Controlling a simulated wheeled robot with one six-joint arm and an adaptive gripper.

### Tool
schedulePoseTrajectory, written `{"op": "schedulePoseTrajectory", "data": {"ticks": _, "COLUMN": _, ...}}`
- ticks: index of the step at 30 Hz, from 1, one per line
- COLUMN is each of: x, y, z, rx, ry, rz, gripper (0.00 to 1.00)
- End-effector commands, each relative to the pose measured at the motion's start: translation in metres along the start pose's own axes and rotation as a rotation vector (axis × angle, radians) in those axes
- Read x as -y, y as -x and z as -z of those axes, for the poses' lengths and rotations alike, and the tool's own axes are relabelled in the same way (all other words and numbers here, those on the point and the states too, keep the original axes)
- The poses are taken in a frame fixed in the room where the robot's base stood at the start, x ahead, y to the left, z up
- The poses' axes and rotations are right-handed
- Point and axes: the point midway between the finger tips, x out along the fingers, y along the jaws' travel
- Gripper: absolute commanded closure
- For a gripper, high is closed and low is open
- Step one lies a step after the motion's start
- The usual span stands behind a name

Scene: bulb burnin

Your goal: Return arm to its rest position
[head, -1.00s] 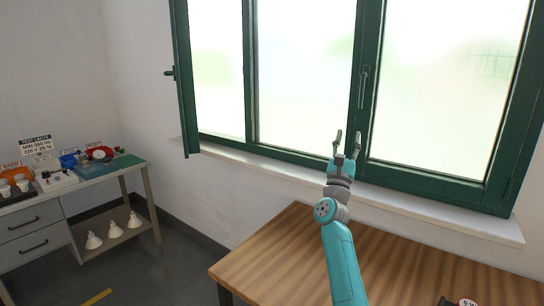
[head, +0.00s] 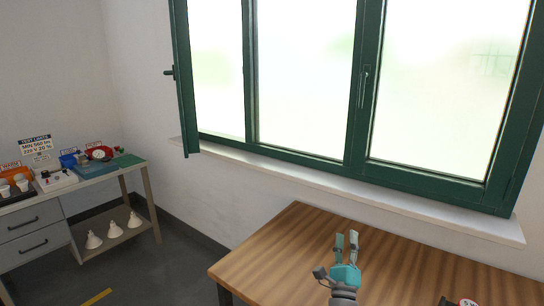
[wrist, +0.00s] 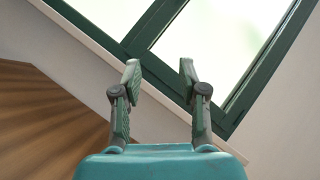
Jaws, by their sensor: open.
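My gripper (head: 346,244) is at the lower middle of the head view, over the wooden table as seen there. Its two fingers are spread apart with nothing between them. In the wrist view my gripper (wrist: 158,75) shows both fingers apart and empty, with the window frame and white wall behind. Most of my arm is below the head view's lower edge.
A brown wooden table (head: 275,255) stands below a green-framed window (head: 358,110) with a pale sill (head: 330,178).

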Motion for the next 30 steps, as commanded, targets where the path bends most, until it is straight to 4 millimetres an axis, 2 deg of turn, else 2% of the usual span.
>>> {"op": "schedulePoseTrajectory", "data": {"ticks": 1, "x": -0.004, "y": 0.026, "z": 0.008, "rx": -0.006, "ry": 0.058, "rz": -0.026, "gripper": 0.58}}
{"op": "schedulePoseTrajectory", "data": {"ticks": 3, "x": -0.008, "y": 0.057, "z": 0.017, "rx": -0.009, "ry": 0.140, "rz": -0.056, "gripper": 0.58}}
{"op": "schedulePoseTrajectory", "data": {"ticks": 8, "x": -0.010, "y": 0.127, "z": 0.031, "rx": -0.008, "ry": 0.330, "rz": -0.127, "gripper": 0.58}}
{"op": "schedulePoseTrajectory", "data": {"ticks": 14, "x": -0.003, "y": 0.210, "z": 0.043, "rx": 0.007, "ry": 0.562, "rz": -0.218, "gripper": 0.58}}
{"op": "schedulePoseTrajectory", "data": {"ticks": 18, "x": 0.008, "y": 0.267, "z": 0.046, "rx": 0.028, "ry": 0.722, "rz": -0.283, "gripper": 0.58}}
{"op": "schedulePoseTrajectory", "data": {"ticks": 23, "x": 0.025, "y": 0.328, "z": 0.047, "rx": 0.063, "ry": 0.903, "rz": -0.360, "gripper": 0.58}}
{"op": "schedulePoseTrajectory", "data": {"ticks": 30, "x": 0.061, "y": 0.409, "z": 0.039, "rx": 0.138, "ry": 1.168, "rz": -0.473, "gripper": 0.58}}
